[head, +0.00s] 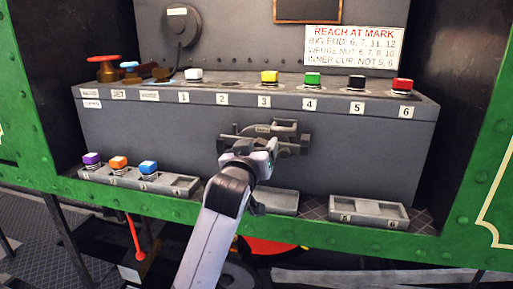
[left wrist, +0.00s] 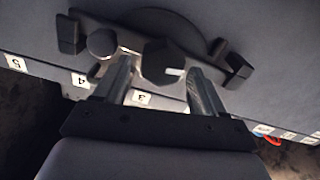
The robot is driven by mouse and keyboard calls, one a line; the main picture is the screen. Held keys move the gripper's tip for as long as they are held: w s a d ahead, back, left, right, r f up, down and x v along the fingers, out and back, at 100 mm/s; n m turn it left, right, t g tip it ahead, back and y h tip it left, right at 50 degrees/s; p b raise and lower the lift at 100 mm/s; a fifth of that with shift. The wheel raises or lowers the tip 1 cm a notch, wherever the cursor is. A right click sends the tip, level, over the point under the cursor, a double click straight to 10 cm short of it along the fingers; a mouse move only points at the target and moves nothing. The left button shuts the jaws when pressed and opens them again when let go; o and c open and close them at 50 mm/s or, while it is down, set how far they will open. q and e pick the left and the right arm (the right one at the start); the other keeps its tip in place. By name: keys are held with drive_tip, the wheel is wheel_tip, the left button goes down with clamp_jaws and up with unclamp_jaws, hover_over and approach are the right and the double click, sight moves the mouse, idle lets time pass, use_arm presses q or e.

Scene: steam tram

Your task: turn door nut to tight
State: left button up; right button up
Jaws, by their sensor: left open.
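The door nut (left wrist: 163,62) is a dark faceted knob with a pale mark, in the middle of the left wrist view. It sits on a dark crossbar (left wrist: 210,62) over a round plate, with a rounder grey boss (left wrist: 101,42) beside it. My left gripper (left wrist: 159,68) is open, its two fingers on either side of the nut; I cannot tell whether they touch it. In the head view my left gripper (head: 262,152) is at the door fitting (head: 290,136) on the grey box front and hides the nut. My right gripper is not in view.
Coloured caps stand along the numbered shelf (head: 235,85) above. A tray (head: 180,185) with purple, orange and blue caps is at lower left; an empty tray (head: 368,212) is at lower right. A red valve handle (head: 104,60) stands at upper left.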

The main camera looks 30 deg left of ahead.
use_arm(q)
drive_tip(key=c, duration=1.1)
drive_tip(key=shift+o, duration=0.2)
drive_tip(key=shift+w+r+m+p, duration=0.1)
drive_tip(key=shift+r+m+p, duration=0.05)
drive_tip(key=shift+m+p, duration=0.95)
drive_tip(key=m+p, duration=0.2)
drive_tip(key=p, duration=0.1)
drive_tip(key=shift+d, duration=0.2)
drive_tip(key=shift+m+p, duration=0.8)
drive_tip(key=shift+m, duration=0.2)
drive_tip(key=shift+w+d+f+m+p, duration=0.2)
drive_tip(key=shift+m+p, duration=0.9)
drive_tip(key=shift+m, duration=1.2)
drive_tip(key=shift+s+d+f+m+p, duration=0.1)
drive_tip(key=shift+f+m+p, duration=0.2)
drive_tip(key=shift+m+p, duration=1.4)
drive_tip(key=shift+w+d+f+m+p, duration=0.2)
drive_tip(key=shift+m+p, duration=0.3)
drive_tip(key=shift+m, duration=2.4)
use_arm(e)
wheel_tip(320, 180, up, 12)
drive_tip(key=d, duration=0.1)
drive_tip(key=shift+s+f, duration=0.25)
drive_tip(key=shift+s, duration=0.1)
use_arm(q)
drive_tip(key=shift+s+f, duration=0.1)
drive_tip(key=shift+s, duration=0.05)
